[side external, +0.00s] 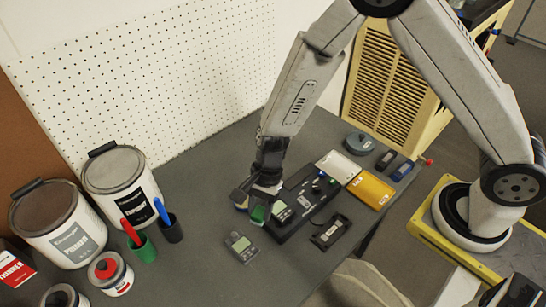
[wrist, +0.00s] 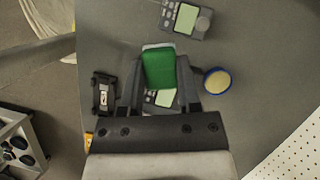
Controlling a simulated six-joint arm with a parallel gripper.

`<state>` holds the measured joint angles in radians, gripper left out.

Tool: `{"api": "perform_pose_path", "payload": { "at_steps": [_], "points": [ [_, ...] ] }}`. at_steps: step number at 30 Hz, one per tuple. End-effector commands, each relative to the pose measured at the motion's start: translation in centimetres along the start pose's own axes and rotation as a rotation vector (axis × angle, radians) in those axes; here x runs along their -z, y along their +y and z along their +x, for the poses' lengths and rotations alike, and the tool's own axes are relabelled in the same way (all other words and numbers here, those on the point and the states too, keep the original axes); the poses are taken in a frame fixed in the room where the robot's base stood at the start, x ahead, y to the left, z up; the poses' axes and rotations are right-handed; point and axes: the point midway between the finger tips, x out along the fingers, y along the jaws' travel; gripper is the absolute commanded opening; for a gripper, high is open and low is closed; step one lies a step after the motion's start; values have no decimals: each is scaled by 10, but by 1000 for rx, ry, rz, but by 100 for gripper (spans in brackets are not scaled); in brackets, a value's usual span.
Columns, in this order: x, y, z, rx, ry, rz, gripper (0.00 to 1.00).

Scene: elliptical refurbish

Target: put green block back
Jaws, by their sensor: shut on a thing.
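The green block (wrist: 160,72) is between the two fingers of my gripper (wrist: 160,85) in the wrist view, with a pale end at its top. In the side view the green block (side external: 258,214) shows at the tips of my gripper (side external: 257,200), which is shut on it beside the left end of a black tray-like base (side external: 283,235). A grey device with a screen (side external: 283,212) sits at that end of the base, and the block partly covers it in the wrist view. I cannot tell the block's exact height above the table.
Another grey device with a screen (side external: 240,246) lies on the table in front. A black holder (side external: 330,232), an orange case (side external: 371,190) and a white case (side external: 338,166) are to the right. Paint cans (side external: 120,185) and pen cups (side external: 143,248) stand left.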

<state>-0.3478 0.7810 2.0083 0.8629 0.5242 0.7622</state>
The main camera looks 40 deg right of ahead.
Motion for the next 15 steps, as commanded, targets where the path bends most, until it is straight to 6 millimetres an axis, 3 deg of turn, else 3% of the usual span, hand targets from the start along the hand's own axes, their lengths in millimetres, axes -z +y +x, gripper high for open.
{"api": "perform_pose_path", "payload": {
  "at_steps": [6, 15],
  "points": [
    [3, 5, 0, 82, -1, 200, 0],
    [6, 8, 0, 135, -1, 325, 0]
  ]
}}
